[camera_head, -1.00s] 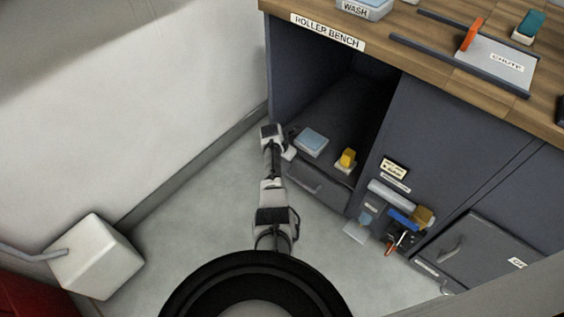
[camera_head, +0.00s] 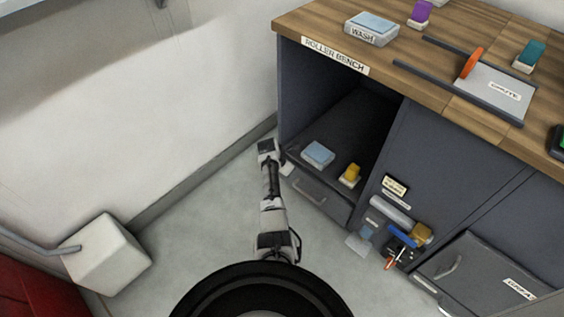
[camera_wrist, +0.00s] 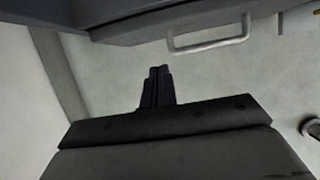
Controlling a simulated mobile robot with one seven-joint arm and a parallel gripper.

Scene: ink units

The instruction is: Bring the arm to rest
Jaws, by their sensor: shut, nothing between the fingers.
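My gripper shows in the wrist view (camera_wrist: 158,86), its two dark fingers together with nothing between them. Bare grey floor lies beyond the fingertips. In the head view my arm (camera_head: 271,205) reaches forward from my base, beside the left front of the roller bench (camera_head: 334,55). The gripper itself is not clearly seen in the head view. The arm's far end is close to the open cubby (camera_head: 345,125) and its drawer front (camera_head: 318,199). I cannot tell whether it touches the bench.
A light blue block (camera_head: 318,153) and a yellow piece (camera_head: 350,174) sit in the cubby. Tools hang on the bench front (camera_head: 402,238). A drawer handle (camera_wrist: 208,36) crosses the top of the wrist view. A pale box (camera_head: 106,255) stands left. Floor (camera_head: 200,235) between is clear.

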